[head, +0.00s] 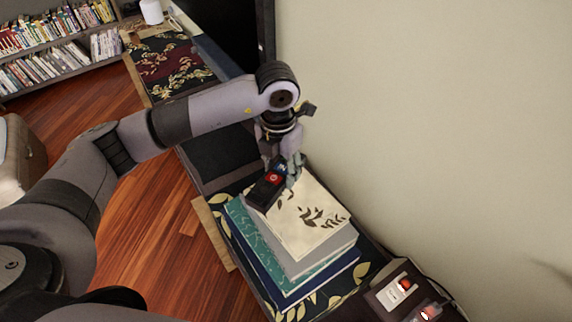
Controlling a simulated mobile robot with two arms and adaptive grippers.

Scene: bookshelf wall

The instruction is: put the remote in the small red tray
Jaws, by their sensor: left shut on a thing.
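My left gripper (285,172) points down over a stack of books and is shut on a dark remote (263,194). The remote has a red spot and a blue patch near the fingers. It is tilted over the far left corner of the top book; I cannot tell whether it touches the book. I cannot make out a small red tray in this view. My right gripper is not in view.
The book stack (307,218) has a cream top cover with dark leaves and stands on a leaf-patterned surface near the wall (430,120). Small dark items with red and white parts (397,291) lie at the lower right.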

